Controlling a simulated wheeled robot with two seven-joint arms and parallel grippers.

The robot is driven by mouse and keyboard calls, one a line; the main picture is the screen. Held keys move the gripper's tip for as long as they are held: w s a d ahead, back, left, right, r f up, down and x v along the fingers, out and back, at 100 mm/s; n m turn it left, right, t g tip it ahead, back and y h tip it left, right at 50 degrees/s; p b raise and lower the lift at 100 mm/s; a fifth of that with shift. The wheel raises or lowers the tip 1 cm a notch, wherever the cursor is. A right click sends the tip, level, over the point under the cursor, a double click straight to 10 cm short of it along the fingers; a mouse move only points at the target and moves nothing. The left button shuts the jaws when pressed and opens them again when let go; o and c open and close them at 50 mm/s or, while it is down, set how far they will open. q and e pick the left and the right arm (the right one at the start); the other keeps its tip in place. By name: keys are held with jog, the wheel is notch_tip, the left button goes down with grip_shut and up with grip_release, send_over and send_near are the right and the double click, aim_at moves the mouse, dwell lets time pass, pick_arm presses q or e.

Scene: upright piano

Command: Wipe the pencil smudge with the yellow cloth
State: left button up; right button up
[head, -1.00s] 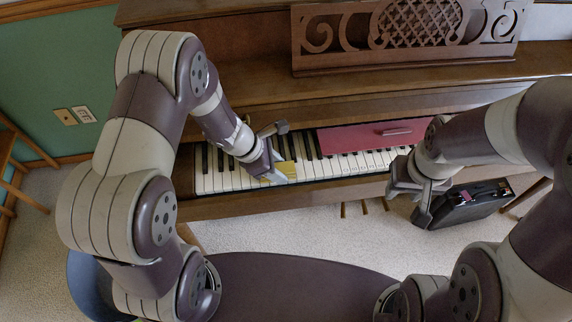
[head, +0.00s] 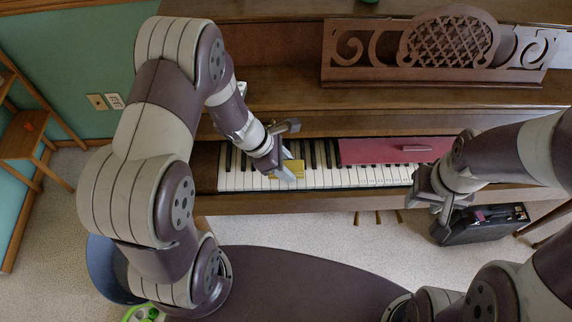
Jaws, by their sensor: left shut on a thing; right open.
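The yellow cloth (head: 293,169) is in my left gripper (head: 284,165), which is shut on it over the piano's white keys (head: 250,181). The cloth is at or just above the keys, left of the red panel; I cannot tell whether it touches them. No pencil smudge can be made out on the visible keys; the gripper and cloth cover some of them. My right gripper (head: 432,198) is open and empty in front of the keyboard's right part.
A red panel (head: 390,151) lies over the back of the keys. The carved music stand (head: 440,50) rises behind. A black open case (head: 485,224) is on the carpet below my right gripper. A wooden shelf (head: 22,138) stands at the left wall.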

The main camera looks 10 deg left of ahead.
pick_arm(q)
jog(key=shift+r+p, duration=1.85)
jog(key=shift+r, duration=0.7)
jog(key=shift+f, duration=0.15)
